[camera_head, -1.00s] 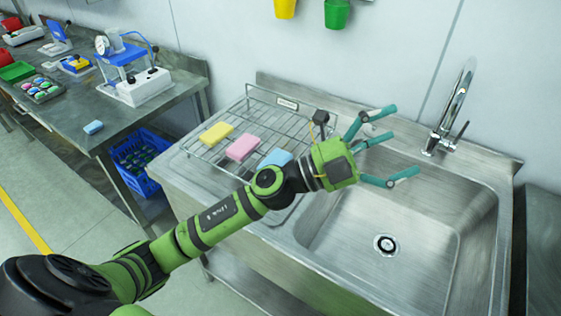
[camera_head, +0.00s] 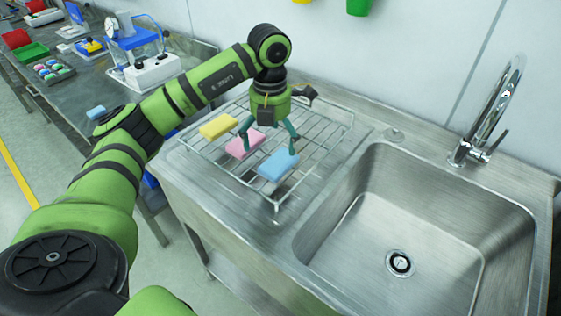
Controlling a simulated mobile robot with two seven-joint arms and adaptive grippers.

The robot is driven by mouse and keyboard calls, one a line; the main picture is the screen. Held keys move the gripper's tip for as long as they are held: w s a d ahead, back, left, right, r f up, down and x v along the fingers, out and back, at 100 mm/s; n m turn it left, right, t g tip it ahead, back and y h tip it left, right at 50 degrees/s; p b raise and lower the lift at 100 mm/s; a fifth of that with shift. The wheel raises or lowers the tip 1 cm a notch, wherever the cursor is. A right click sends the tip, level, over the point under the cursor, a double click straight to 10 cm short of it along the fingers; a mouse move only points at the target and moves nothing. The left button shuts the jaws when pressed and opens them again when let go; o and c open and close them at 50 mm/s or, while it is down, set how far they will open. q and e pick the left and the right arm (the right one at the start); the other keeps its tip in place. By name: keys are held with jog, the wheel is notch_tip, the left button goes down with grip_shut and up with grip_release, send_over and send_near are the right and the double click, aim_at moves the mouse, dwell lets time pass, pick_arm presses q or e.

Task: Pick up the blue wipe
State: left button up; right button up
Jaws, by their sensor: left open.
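The blue wipe (camera_head: 277,165) lies on the wire rack at its front right corner, nearest the sink basin. The pink wipe (camera_head: 243,147) lies beside it to the left, partly hidden by a finger. The yellow wipe (camera_head: 218,127) lies further left. My left gripper (camera_head: 270,146) points down over the rack, open and empty. One finger is over the pink wipe and another is at the back right edge of the blue wipe. I cannot tell whether it touches either wipe. My right gripper is not in view.
The wire rack (camera_head: 325,140) stands on the drainboard left of the sink basin (camera_head: 430,225). A tall tap (camera_head: 490,120) rises behind the basin. A bench with a small press (camera_head: 145,55) and another blue block (camera_head: 96,112) stands at the left.

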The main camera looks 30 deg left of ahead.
aim_at(275, 159)
pick_arm(q)
jog(key=f, duration=0.1)
jog(key=f+p, duration=0.1)
jog(key=f, duration=0.1)
jog(key=f+p, duration=0.1)
jog(key=shift+w+d+f, duration=0.2)
jog(key=shift+d+f, duration=0.1)
jog(key=shift+f, duration=0.45)
jog(key=c, duration=0.8)
